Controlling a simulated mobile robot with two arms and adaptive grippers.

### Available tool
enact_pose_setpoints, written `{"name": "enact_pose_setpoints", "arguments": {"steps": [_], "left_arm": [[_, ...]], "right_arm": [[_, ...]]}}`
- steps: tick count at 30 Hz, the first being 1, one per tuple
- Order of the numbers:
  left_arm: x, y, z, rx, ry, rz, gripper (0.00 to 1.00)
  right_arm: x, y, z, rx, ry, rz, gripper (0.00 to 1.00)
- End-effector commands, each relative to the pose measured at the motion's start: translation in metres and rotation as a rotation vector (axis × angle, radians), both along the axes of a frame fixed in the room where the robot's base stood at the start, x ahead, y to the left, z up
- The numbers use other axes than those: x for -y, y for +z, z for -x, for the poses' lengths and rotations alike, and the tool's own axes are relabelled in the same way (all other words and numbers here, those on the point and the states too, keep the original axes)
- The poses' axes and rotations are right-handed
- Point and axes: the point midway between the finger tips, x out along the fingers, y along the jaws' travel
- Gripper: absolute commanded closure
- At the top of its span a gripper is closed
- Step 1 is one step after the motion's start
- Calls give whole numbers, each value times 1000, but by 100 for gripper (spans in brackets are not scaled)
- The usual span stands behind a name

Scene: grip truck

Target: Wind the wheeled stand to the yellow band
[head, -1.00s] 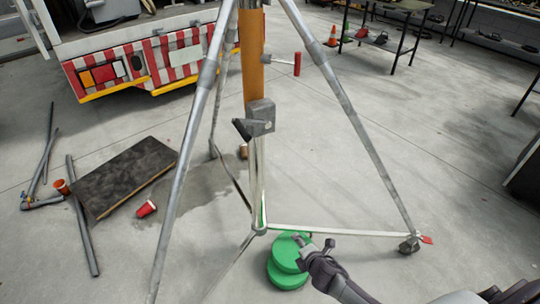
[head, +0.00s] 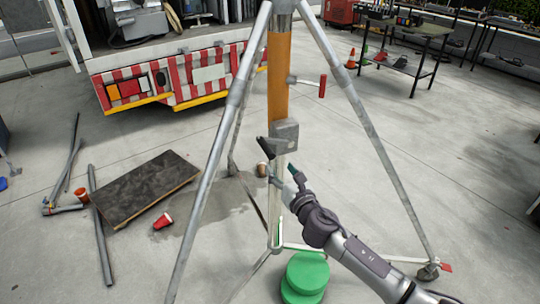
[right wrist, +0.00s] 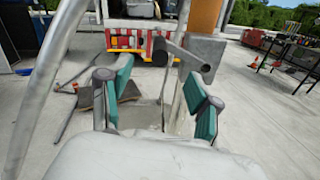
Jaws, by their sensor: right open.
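The wheeled stand (head: 378,140) is a grey three-legged frame around a central column. The column has an orange-yellow upper section (head: 279,75); I cannot make out a separate narrow band. A grey box (head: 284,136) with a dark protruding part is fixed to the column. A red handle (head: 322,86) sticks out on the right, higher up. My right gripper (head: 285,176) is open and empty just below the grey box. In the right wrist view, the dark round end of a short bar (right wrist: 160,51) shows above and between my teal-padded fingers (right wrist: 160,92). My left gripper is out of view.
Green discs (head: 305,276) lie at the stand's foot. A dark board (head: 147,187), metal pipes (head: 101,232) and a red cup (head: 163,221) lie on the floor to the left. A red-and-white striped truck (head: 180,80) stands behind. A workbench (head: 402,62) is at the back right.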

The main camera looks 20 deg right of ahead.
Motion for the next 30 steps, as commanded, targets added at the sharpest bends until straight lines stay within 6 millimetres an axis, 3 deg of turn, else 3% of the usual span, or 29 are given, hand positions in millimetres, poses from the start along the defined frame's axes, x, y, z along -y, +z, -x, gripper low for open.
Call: {"name": "enact_pose_setpoints", "arguments": {"steps": [18, 30], "left_arm": [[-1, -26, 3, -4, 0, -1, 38], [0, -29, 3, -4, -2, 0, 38]], "right_arm": [[-11, -2, -87, 0, 1, -2, 38], [-13, 0, -100, -1, 1, -2, 38]]}}
